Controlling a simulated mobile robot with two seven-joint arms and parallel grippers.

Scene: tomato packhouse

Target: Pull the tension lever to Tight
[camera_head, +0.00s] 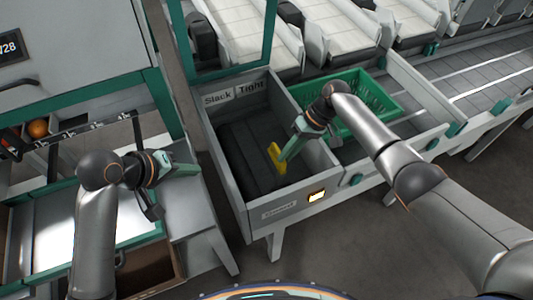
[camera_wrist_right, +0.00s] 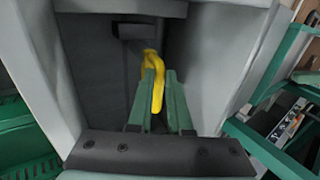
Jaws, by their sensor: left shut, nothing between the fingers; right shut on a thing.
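The yellow tension lever (camera_head: 277,158) stands inside an open grey bin at the end of the conveyor, toward the bin's right side. A label on the bin's back wall reads "Slack" (camera_head: 217,98) at left and "Tight" (camera_head: 252,87) at right. My right gripper (camera_head: 285,157) reaches down into the bin and is shut on the lever. In the right wrist view the yellow lever (camera_wrist_right: 152,80) sits between the two green fingers (camera_wrist_right: 160,103). My left gripper (camera_head: 196,170) is shut and empty, left of the bin.
A green crate (camera_head: 385,92) stands just right of the bin, behind my right arm. At left is a machine with a bright metal tray (camera_head: 52,225) and an orange tomato (camera_head: 38,129). Floor shows between machine and bin.

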